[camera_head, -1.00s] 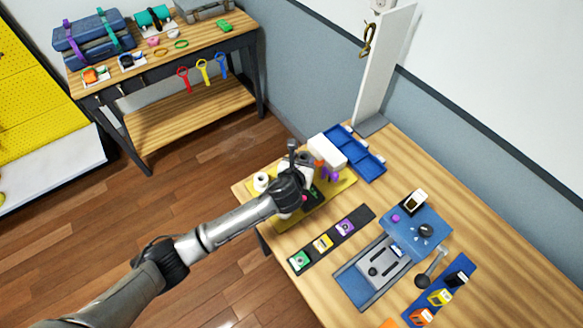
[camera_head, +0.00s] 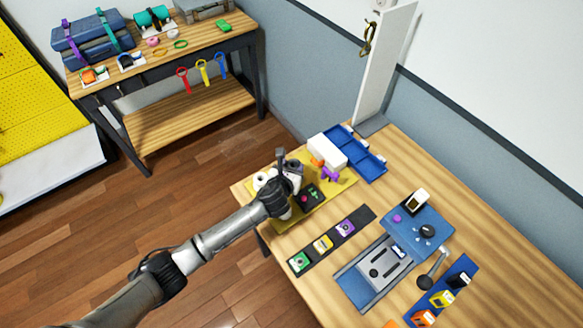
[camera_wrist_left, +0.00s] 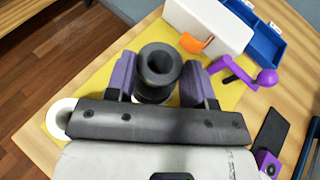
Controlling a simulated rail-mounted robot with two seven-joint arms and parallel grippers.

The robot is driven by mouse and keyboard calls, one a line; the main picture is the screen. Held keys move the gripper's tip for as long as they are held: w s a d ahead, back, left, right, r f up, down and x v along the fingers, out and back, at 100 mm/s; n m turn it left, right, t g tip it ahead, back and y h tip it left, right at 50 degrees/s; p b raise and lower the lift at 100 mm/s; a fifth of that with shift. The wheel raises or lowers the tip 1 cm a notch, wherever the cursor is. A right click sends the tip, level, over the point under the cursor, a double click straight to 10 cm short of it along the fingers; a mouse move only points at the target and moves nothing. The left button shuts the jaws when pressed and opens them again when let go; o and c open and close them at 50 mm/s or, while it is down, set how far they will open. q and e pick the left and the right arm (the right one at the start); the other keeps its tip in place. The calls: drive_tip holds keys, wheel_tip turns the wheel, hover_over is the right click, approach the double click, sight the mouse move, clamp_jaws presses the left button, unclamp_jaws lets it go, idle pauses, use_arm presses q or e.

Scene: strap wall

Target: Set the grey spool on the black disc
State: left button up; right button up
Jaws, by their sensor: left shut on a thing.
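My left gripper (camera_head: 288,177) is over the left part of the yellow board (camera_head: 333,193) at the table's far left end. In the left wrist view its two purple-faced fingers (camera_wrist_left: 161,82) are closed on the sides of the dark grey spool (camera_wrist_left: 157,62). The spool shows its round top rim and centre hole and looks upright. Its lower end is hidden by the gripper, so I cannot tell whether it touches anything. I cannot make out the black disc on the board. My right gripper is not in view.
A white roll (camera_wrist_left: 60,117) stands close left of my gripper. A white box (camera_head: 327,151), an orange piece, a purple piece (camera_head: 330,174) and a blue tray (camera_head: 366,162) lie beyond. A black block (camera_head: 311,198) and a black strip (camera_head: 333,241) are nearer.

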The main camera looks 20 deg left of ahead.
use_arm(q)
drive_tip(key=shift+f, duration=0.1)
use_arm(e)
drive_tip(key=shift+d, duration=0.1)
use_arm(q)
drive_tip(key=shift+f, duration=0.35)
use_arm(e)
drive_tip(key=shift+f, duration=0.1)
use_arm(q)
drive_tip(key=shift+f, duration=0.15)
drive_tip(key=o, duration=0.9)
drive_tip(key=shift+r, duration=0.4)
drive_tip(key=p+v, duration=0.1)
drive_tip(key=v, duration=0.5)
drive_tip(key=p+v, duration=0.1)
drive_tip(key=v, duration=0.5)
drive_tip(key=shift+r, duration=0.25)
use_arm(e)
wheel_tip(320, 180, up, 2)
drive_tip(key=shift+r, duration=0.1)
use_arm(q)
drive_tip(key=shift+d, duration=0.1)
